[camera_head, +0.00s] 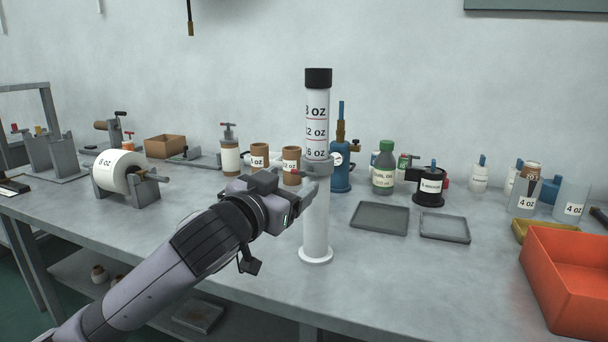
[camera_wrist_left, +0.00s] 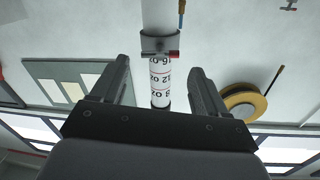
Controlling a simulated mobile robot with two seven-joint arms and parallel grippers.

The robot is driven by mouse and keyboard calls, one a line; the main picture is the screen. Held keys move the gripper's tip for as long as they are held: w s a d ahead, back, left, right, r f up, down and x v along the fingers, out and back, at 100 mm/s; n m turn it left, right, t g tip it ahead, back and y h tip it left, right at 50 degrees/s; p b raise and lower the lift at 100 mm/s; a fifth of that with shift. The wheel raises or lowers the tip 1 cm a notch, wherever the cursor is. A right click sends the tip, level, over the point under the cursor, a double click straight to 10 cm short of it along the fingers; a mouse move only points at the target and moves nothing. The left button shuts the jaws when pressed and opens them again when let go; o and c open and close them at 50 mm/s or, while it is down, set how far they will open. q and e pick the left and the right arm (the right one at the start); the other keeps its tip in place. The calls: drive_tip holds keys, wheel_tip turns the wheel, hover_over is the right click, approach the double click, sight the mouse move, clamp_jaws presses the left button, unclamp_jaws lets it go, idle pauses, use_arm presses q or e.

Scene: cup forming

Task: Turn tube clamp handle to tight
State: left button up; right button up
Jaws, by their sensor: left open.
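The tube (camera_head: 317,112) stands upright, white with a black cap and ounce marks, on a white post with a round foot (camera_head: 316,255). A grey clamp (camera_head: 318,165) is around it below the marks. In the left wrist view the clamp (camera_wrist_left: 157,46) shows beyond the fingertips, with a small red handle (camera_wrist_left: 174,54) on its side. My left gripper (camera_head: 297,184) is close to the clamp, at its left in the head view. In the wrist view it (camera_wrist_left: 160,66) is open and empty, and the tube appears between its fingers. My right gripper is not in view.
A blue pump (camera_head: 341,178) stands just behind the tube. Two grey trays (camera_head: 380,218) and an orange bin (camera_head: 570,275) are to the right. A label roll (camera_head: 120,172) and several cups stand to the left. The table is clear around the foot.

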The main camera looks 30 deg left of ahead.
sight(301, 176)
use_arm(q)
drive_tip(key=shift+w+a+p, duration=0.15)
drive_tip(key=shift+w+a, duration=0.05)
drive_tip(key=shift+w, duration=1.3)
drive_tip(key=shift+w+a+p, duration=0.15)
drive_tip(key=shift+w+a, duration=0.05)
drive_tip(key=shift+w, duration=1.3)
drive_tip(key=c, duration=1)
drive_tip(key=shift+o, duration=0.2)
